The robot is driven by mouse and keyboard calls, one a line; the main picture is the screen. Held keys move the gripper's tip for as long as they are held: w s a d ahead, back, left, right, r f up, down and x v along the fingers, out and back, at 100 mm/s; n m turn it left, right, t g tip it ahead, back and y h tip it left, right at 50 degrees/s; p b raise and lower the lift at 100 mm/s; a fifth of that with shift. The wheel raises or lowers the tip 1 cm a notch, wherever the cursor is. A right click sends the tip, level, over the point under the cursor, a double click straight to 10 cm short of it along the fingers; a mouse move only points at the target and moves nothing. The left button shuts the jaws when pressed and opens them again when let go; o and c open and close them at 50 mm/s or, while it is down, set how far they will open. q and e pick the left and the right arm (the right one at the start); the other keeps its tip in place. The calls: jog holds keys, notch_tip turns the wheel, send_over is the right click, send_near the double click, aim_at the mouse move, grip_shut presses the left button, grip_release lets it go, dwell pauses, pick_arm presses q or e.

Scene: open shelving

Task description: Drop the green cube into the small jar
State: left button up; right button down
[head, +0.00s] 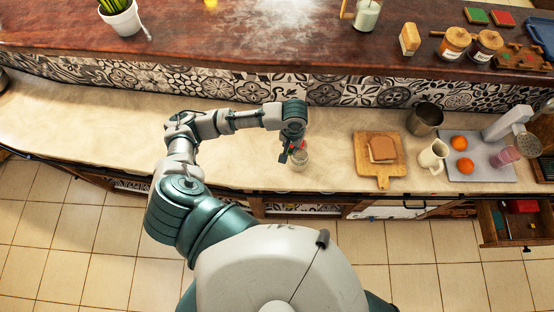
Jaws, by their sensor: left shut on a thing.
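My left gripper (292,151) reaches down over the counter from the left, its fingers small and partly covered by the wrist. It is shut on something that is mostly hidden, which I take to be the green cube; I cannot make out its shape. A small clear glass jar (300,160) stands upright on the counter right beside and just below the fingertips. Whether the fingers are over its mouth or beside it is hard to tell. A small red bit shows at the fingers. My right gripper is not in view.
A cutting board (383,182) with bread (382,150) lies to the right. Beyond it stand a metal cup (425,118), a cream pitcher (433,157) and a grey tray (481,173) with oranges. A raised wooden shelf (220,40) runs behind. The counter left of my arm is clear.

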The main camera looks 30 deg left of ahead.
pick_arm(q)
jog(key=w+r+p, duration=0.1)
jog(key=w+r, duration=0.3)
jog(key=r, duration=0.1)
notch_tip(320, 180, down, 6)
jog(key=shift+s+d, duration=0.2)
jog(key=shift+d, duration=0.1)
jog(key=o, duration=0.9)
jog(key=shift+c, duration=0.2)
notch_tip(320, 180, up, 12)
jog(key=shift+f, duration=0.2)
